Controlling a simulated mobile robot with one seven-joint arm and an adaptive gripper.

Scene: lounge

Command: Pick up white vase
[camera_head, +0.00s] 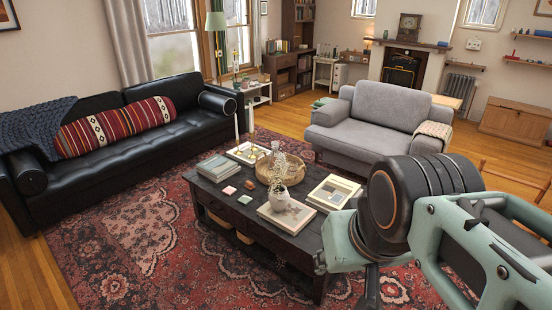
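A small white vase (279,199) with pale dried stems rising from it stands upright on a closed book (299,216) on the dark coffee table (238,212). A woven basket (263,172) is just behind it and is partly hidden by the stems. My arm, teal and black, fills the lower right of the head view, to the right of the vase and apart from it in the picture. I cannot make out my gripper's fingers.
The table also bears stacked books (218,167), two small coasters (230,190), a tray (245,153) and more books (334,190) at right. A grey armchair (385,118) stands behind, and a black sofa (130,143) at left. Patterned rug (150,240) lies open in front.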

